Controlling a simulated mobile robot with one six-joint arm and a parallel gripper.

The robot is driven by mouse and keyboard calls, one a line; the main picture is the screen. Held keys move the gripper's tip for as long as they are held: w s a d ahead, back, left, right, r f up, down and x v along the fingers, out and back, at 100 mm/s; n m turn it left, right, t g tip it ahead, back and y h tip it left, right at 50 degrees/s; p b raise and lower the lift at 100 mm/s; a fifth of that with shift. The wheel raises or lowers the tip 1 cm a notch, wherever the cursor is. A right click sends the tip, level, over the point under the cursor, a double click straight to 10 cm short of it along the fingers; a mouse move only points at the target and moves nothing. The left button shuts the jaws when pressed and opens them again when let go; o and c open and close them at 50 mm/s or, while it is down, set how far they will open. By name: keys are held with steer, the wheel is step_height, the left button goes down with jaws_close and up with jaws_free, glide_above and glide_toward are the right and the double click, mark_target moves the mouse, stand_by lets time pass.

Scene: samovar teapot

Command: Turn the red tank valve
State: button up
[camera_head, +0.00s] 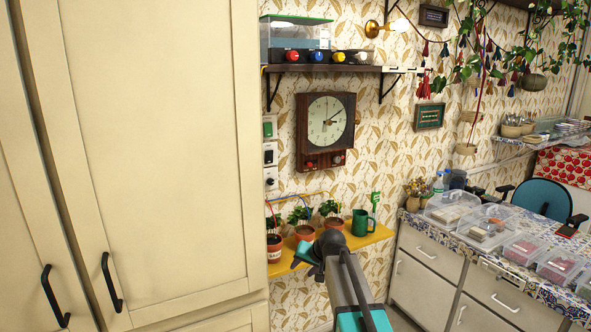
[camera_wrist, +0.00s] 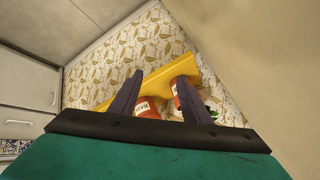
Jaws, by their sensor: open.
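The tank (camera_head: 292,38) is a clear box with a green lid on the dark wall shelf in the head view. Its red valve (camera_head: 292,56) is a round knob at the left of a row on the tank's front, beside blue, yellow and white knobs. My gripper (camera_head: 300,262) is well below the tank, near the potted plants on the yellow shelf. In the wrist view my gripper (camera_wrist: 160,82) has its two dark fingers apart, with nothing held between them. The tank and the red valve do not show in the wrist view.
The yellow shelf (camera_head: 345,240) holds several potted plants and a green mug (camera_head: 361,222). A wall clock (camera_head: 326,126) hangs between the shelves. A tall cream cabinet (camera_head: 160,140) closes off the left. A counter with clear boxes (camera_head: 450,207) stands at right.

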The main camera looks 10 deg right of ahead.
steer(key=w+d+r+m+t, duration=0.1)
steer(key=w+r+t, duration=0.25)
steer(key=r, duration=1.45)
steer(key=w+d+r+t, duration=0.15)
steer(key=w+r, duration=0.25)
steer(key=r, duration=1.3)
steer(key=m+t+y, duration=0.1)
steer(key=t+y, duration=0.1)
steer(key=t, duration=0.3)
glide_toward(294, 55)
steer(key=v, duration=0.4)
steer(key=shift+s+f, duration=0.1)
steer(key=shift+s, duration=0.15)
steer(key=p+x, duration=0.3)
steer(key=x, duration=0.9)
steer(key=shift+w, duration=0.1)
steer(key=shift+p+x, duration=0.35)
steer(key=shift+x, duration=0.55)
